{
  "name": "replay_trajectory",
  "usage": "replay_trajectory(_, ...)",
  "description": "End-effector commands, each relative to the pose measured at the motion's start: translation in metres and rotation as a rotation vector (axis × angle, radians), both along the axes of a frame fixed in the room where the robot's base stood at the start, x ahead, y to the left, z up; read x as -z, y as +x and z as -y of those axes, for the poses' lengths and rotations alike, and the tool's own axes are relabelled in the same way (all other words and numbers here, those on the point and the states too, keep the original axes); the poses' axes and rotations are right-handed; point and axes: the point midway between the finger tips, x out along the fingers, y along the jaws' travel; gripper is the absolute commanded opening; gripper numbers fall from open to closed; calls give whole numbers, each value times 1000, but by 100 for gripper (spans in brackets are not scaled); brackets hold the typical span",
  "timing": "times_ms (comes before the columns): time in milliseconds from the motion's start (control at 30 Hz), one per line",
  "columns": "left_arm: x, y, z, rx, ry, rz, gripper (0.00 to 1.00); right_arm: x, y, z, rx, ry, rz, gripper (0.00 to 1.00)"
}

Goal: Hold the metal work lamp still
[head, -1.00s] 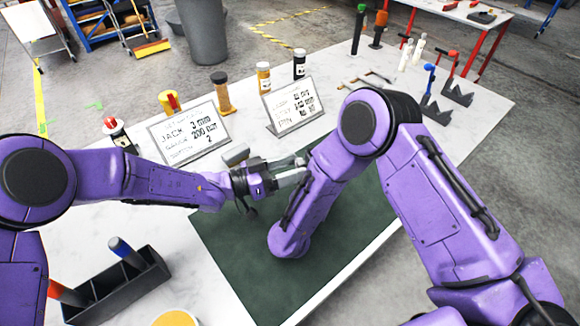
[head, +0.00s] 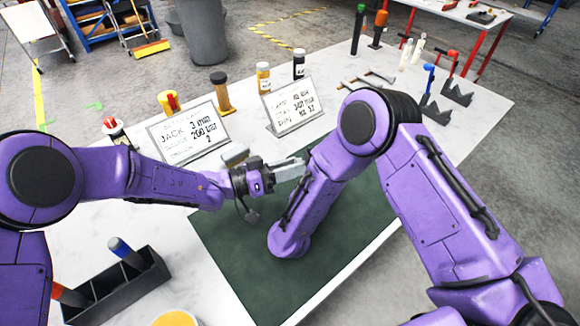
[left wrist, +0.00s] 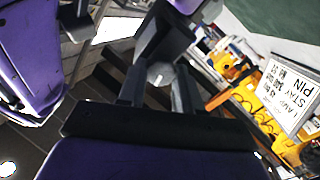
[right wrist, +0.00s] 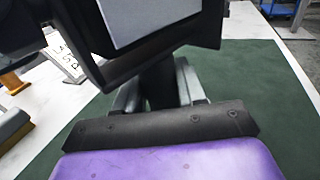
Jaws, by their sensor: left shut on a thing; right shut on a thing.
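The work lamp shows in the right wrist view as a dark housing with a pale flat face (right wrist: 150,22), filling the top middle close to the camera. My right gripper (right wrist: 160,84) is shut on a dark upright part below that housing. In the left wrist view, my left gripper (left wrist: 158,84) is shut on a dark blocky part (left wrist: 165,38) with a pale faceted end, seemingly of the lamp. In the head view my left gripper (head: 290,172) points right over the green mat. My right arm hides the right gripper and most or all of the lamp there.
A green mat (head: 235,262) lies on the white table. Two sign cards (head: 188,135) (head: 292,106) and several jars stand behind it. A black caddy (head: 118,290) with tools is at front left. Notched dark blocks (head: 434,110) stand at the far right.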

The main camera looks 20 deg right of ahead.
Motion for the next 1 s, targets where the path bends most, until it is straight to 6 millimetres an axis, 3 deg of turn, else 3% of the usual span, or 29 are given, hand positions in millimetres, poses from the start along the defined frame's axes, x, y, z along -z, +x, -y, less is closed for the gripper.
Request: replay_trajectory(1000, -1, 2, -1, -4, 5, -938, 4, 0, -1, 1, 4, -1, -1, 0)
